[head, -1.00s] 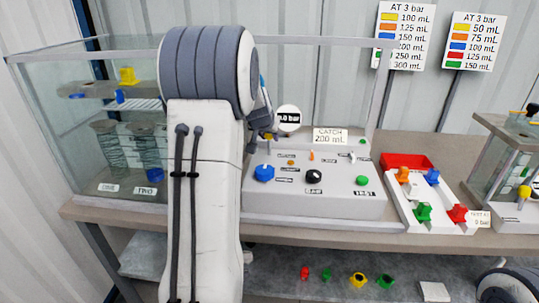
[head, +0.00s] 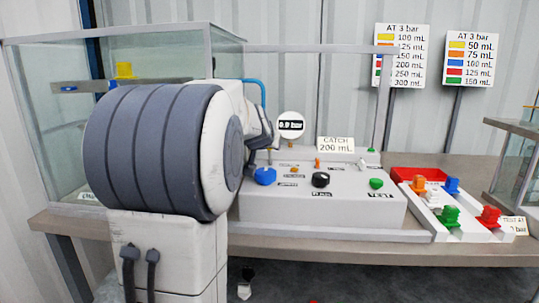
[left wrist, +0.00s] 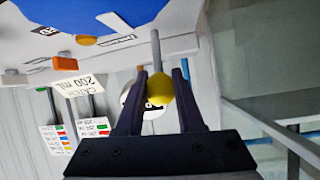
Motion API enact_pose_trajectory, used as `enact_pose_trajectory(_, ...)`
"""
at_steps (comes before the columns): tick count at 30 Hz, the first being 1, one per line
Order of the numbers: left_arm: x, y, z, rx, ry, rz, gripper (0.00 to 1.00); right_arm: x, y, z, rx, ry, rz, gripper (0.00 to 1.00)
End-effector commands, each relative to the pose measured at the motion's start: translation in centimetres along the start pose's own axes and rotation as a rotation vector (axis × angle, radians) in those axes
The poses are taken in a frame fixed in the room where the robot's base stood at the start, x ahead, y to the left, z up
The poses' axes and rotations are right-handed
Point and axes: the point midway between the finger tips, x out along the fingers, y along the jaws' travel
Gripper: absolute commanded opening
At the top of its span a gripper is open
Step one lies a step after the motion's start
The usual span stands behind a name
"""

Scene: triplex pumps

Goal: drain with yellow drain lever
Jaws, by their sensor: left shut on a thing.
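The yellow drain lever shows in the left wrist view as a yellow ball knob (left wrist: 160,88) on a thin grey rod. My left gripper (left wrist: 158,78) is shut on this knob, one dark finger on each side. In the head view my left arm hides the knob, and only the dark wrist (head: 260,138) shows above the left part of the grey control panel (head: 320,210). A round gauge (head: 291,125) reading 0.0 bar stands behind it. A sign (head: 336,143) says CATCH 200 mL. My right gripper is not in view.
A blue knob (head: 265,176), black knob (head: 320,179) and green knob (head: 376,183) sit on the panel close by. A glass tank (head: 50,130) stands at left. A white tray (head: 425,218) with coloured parts and a red bin (head: 418,173) are at right.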

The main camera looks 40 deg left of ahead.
Motion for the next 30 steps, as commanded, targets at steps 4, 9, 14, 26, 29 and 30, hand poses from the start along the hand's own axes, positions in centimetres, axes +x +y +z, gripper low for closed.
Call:
enact_pose_trajectory(4,0.0,0.1,0.1,0.002,0.003,0.0,0.0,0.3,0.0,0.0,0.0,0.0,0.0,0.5)
enact_pose_trajectory(9,0.0,0.1,0.1,0.002,0.003,0.0,0.0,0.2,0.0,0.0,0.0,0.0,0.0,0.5)
enact_pose_trajectory(14,0.0,0.1,0.1,0.002,0.002,0.001,0.4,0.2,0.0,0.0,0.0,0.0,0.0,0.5)
enact_pose_trajectory(26,-0.1,0.0,0.1,0.001,0.004,0.0,0.67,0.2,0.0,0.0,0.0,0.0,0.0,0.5)
enact_pose_trajectory(29,-0.9,0.0,-0.1,0.0,0.006,-0.001,0.67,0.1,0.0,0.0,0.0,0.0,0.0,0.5)
enact_pose_trajectory(30,-1.5,0.0,-0.1,0.0,0.008,-0.001,0.67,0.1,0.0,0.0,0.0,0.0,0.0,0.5)
